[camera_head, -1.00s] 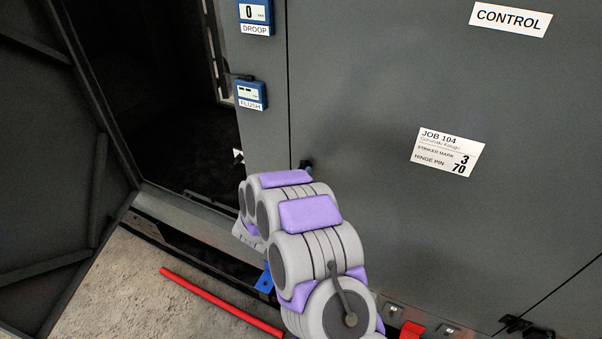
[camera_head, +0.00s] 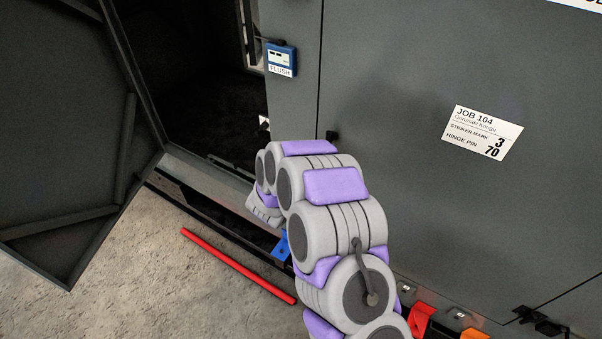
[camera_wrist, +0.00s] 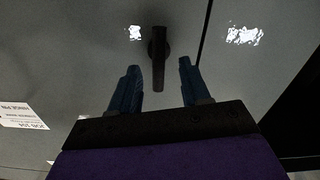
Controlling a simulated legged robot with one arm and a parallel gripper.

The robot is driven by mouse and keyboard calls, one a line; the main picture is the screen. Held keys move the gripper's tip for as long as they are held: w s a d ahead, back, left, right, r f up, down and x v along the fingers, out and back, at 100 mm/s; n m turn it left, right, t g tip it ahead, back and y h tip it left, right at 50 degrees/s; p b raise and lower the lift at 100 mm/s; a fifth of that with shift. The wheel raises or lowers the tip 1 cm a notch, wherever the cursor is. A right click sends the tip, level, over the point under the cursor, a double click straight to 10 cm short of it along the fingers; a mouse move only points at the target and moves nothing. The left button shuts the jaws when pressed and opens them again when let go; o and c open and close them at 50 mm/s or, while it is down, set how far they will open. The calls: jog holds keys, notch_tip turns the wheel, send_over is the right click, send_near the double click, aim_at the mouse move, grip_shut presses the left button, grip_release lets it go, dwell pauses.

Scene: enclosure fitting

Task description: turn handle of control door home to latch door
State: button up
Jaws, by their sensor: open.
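The control door (camera_head: 420,200) is a grey panel, closed or nearly so, with a job card (camera_head: 482,133) on it reading striker mark 3, hinge pin 70. Its dark handle (camera_wrist: 158,58) stands out in the wrist view, long and lying along the picture's up-down direction. In the head view only a small dark part of it (camera_head: 332,135) shows above my arm. My gripper (camera_wrist: 157,82) is open, its two blue fingers apart with the handle's lower end between or just beyond their tips. I cannot tell whether they touch it. My arm hides the gripper in the head view.
An open dark door (camera_head: 70,150) stands at left beside an open, dark bay (camera_head: 205,85). A blue FLUSH gauge (camera_head: 280,59) sits on the panel edge. A red bar (camera_head: 238,266) lies on the floor, and blue and orange pieces sit along the base.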

jog(key=b+v, duration=0.2)
jog(key=v, duration=1.2)
jog(key=shift+a, duration=0.25)
jog(key=shift+f, duration=0.1)
